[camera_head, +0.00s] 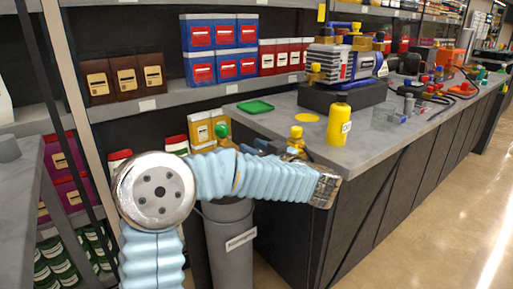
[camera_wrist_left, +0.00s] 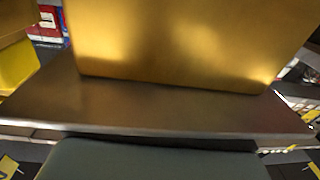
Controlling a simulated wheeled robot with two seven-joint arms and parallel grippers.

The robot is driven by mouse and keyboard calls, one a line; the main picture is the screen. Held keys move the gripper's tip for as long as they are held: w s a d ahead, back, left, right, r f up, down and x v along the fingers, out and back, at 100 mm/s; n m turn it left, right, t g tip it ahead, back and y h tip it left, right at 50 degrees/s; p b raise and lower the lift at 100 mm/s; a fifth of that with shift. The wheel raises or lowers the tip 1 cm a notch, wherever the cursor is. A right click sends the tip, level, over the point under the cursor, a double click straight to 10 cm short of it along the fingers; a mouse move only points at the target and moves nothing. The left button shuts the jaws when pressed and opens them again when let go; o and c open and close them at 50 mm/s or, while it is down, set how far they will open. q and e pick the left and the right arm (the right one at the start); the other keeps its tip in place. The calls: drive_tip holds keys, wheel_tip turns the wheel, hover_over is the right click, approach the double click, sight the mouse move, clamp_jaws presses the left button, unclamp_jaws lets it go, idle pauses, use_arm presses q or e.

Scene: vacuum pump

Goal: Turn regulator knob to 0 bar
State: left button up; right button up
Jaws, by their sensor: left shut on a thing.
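A gold, knob-like fitting (camera_head: 296,133) stands at the near edge of the grey workbench, just beyond my left arm. It looks like the regulator knob, but no dial or scale is readable. My left gripper (camera_head: 287,152) is dark and mostly hidden behind my pale blue arm sleeve, next to this fitting. In the left wrist view a large, smooth gold surface (camera_wrist_left: 190,45) fills the top, right against the gripper parts. My left gripper is shut on this gold knob. The contact itself is hidden in the head view. My right gripper is not in view.
A grey bin (camera_head: 229,255) stands below my arm. Shelves with boxes are behind. The floor at right is clear.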

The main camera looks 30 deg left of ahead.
use_arm(q)
drive_tip(key=shift+s+n+g+y, duration=0.15)
drive_tip(key=shift+n+g+y, duration=0.25)
drive_tip(key=shift+n+g, duration=0.7)
drive_tip(key=shift+a+g, duration=0.1)
drive_tip(key=shift+g, duration=0.3)
drive_tip(key=o, duration=1)
drive_tip(key=shift+c, duration=0.2)
drive_tip(key=s+d+b, duration=0.1)
drive_tip(key=s+d, duration=0.1)
drive_tip(key=d, duration=1.1)
drive_tip(key=shift+d, duration=0.35)
